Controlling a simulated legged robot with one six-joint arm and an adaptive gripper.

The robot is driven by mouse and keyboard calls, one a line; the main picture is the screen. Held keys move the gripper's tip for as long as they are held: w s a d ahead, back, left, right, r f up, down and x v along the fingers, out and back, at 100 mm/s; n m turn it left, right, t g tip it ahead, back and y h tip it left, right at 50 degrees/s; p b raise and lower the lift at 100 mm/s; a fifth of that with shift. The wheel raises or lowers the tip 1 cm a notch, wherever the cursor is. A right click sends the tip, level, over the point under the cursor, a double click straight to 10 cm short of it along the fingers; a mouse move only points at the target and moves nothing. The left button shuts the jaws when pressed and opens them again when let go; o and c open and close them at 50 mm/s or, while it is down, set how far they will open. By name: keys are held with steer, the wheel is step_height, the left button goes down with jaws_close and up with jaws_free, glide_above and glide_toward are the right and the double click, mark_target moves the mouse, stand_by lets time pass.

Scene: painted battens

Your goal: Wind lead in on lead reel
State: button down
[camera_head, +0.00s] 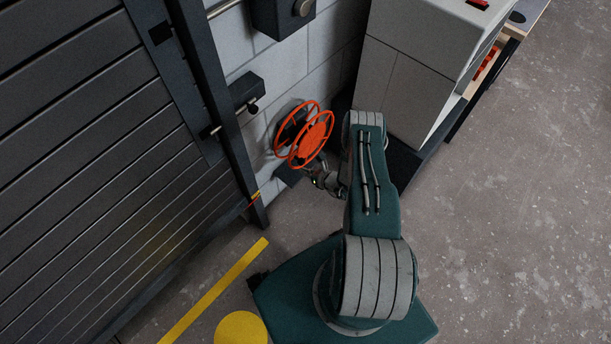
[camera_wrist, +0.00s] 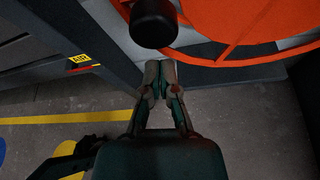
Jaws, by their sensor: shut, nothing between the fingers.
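The lead reel (camera_head: 309,138) is an orange spoked wheel pair mounted against the pale block wall. In the wrist view the orange reel (camera_wrist: 240,28) fills the top right, with a dark round knob (camera_wrist: 153,22) in front of its left part. My gripper (camera_wrist: 161,66) is shut and empty, its fingertips together just below the knob in the picture. I cannot tell whether they touch it. In the head view my gripper (camera_head: 318,176) is at the reel's lower right, partly hidden by my arm. The lead itself cannot be made out.
A dark slatted door (camera_head: 100,140) and its dark post (camera_head: 212,90) stand left of the reel. A grey cabinet (camera_head: 405,85) stands to the right. Yellow floor marking (camera_head: 215,290) lies in front. Open concrete floor (camera_head: 530,200) is at the right.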

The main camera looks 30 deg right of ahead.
steer(key=shift+w+d+r, duration=0.1)
steer(key=shift+d+r, duration=0.05)
steer(key=shift+r, duration=0.55)
steer(key=shift+r, duration=0.1)
steer(key=shift+r, duration=0.8)
